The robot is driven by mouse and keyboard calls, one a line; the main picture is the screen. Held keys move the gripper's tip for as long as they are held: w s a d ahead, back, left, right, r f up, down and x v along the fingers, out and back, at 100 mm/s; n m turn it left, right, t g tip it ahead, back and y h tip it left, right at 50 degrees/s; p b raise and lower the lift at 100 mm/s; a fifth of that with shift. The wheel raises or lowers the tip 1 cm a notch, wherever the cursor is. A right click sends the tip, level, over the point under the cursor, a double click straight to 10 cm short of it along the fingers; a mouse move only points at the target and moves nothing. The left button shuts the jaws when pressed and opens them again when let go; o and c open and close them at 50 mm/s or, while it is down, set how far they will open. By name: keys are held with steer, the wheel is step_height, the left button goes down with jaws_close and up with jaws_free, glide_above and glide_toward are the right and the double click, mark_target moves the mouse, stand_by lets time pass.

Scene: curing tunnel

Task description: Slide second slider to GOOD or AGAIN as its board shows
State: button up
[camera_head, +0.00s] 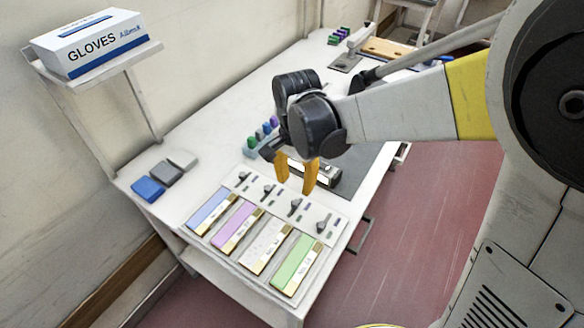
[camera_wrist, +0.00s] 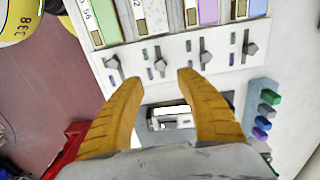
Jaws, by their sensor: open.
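A white panel (camera_head: 338,229) carries a row of dark slider knobs, with coloured boards in front of them. From the left in the head view, the second slider (camera_head: 268,190) lines up with a pink-purple board (camera_head: 235,224); in the wrist view this slider (camera_wrist: 205,55) is right of centre. Small green and purple marks sit beside each knob, green nearer the boards. The boards' writing is too small to read surely. My gripper (camera_head: 294,184) is open and empty, orange fingers pointing down over the panel. In the wrist view its fingertips (camera_wrist: 160,78) are apart, below the knobs.
Blue (camera_head: 210,210), grey (camera_head: 264,246) and green (camera_head: 293,263) boards lie alongside. A dark device with a pale label (camera_wrist: 168,117) sits behind the panel. Coloured blocks (camera_wrist: 263,112) stand beside it. A glove box (camera_head: 90,42) rests on a shelf at the left.

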mark_target(295, 202)
step_height(295, 202, down, 8)
steer(key=b, duration=0.3)
steer(key=shift+f, duration=0.25)
steer(key=shift+c, duration=0.6)
